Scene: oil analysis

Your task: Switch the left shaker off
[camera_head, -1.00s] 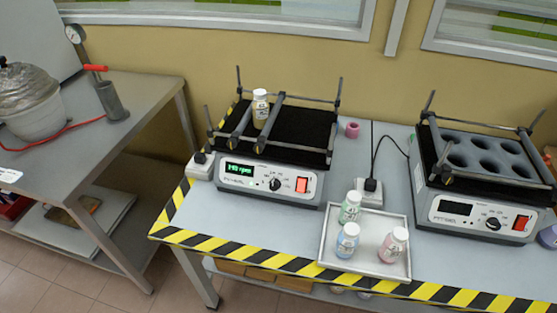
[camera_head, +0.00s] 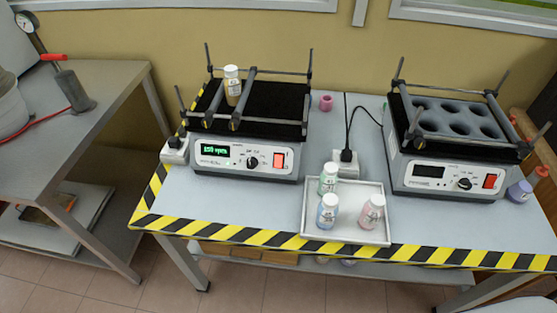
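The left shaker (camera_head: 246,156) stands at the back left of the striped table. Its green display (camera_head: 215,150) is lit and reads about 150 rpm. A dark knob (camera_head: 253,163) and a red rocker switch (camera_head: 280,160) sit on its front panel. A white-capped bottle (camera_head: 232,86) stands on its black platform between the clamp bars. The right shaker (camera_head: 447,177) has a dark display (camera_head: 429,171) and its own red switch (camera_head: 490,181). Neither gripper is in view.
A tray (camera_head: 345,236) with three capped bottles lies in front, between the shakers. A pink object (camera_head: 326,102) lies behind. A grey side table (camera_head: 100,85) stands at the left. The striped table's front left is clear.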

